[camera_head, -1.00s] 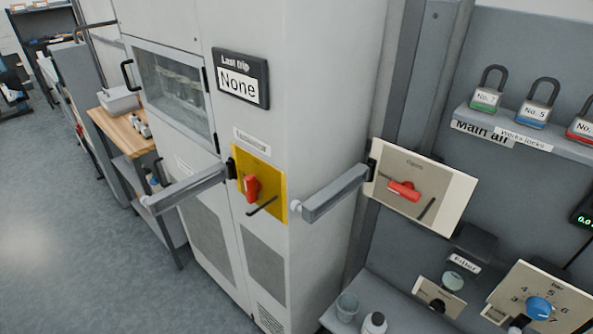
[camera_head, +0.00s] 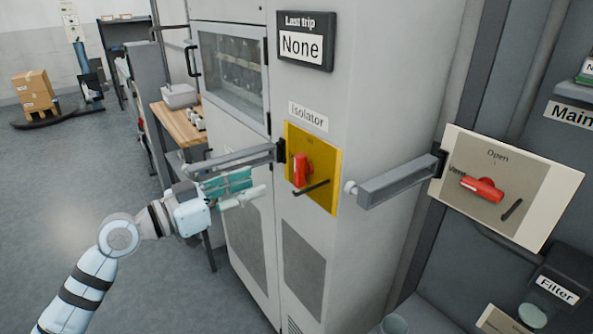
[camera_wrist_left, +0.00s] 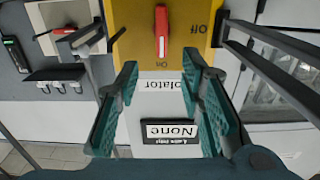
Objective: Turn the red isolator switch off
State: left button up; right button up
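The red isolator switch (camera_head: 300,170) is a red handle on a yellow plate (camera_head: 325,168) under the "Isolator" label (camera_head: 308,117). In the left wrist view, which is upside down, the switch (camera_wrist_left: 161,32) lines up with the "On" mark, and "OFF" is to its right. My left gripper (camera_head: 255,182) is to the left of the plate in the head view, apart from the switch. In the left wrist view its teal fingers (camera_wrist_left: 162,64) are spread apart with nothing between them, facing the plate. My right gripper is not in view.
A grey bar (camera_head: 235,160) sticks out left of the yellow plate, close by my left gripper. Another grey bar (camera_head: 398,184) sticks out to the right, beside a beige panel (camera_head: 548,190) with a red vent handle (camera_head: 482,188). The floor at left is open.

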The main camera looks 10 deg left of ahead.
aim_at(295, 168)
pick_arm(q)
jog(key=p+x, duration=0.1)
jog(key=x, duration=1.1)
jog(key=shift+w, duration=0.15)
jog(key=shift+w+d, duration=0.1)
jog(key=shift+w, duration=0.15)
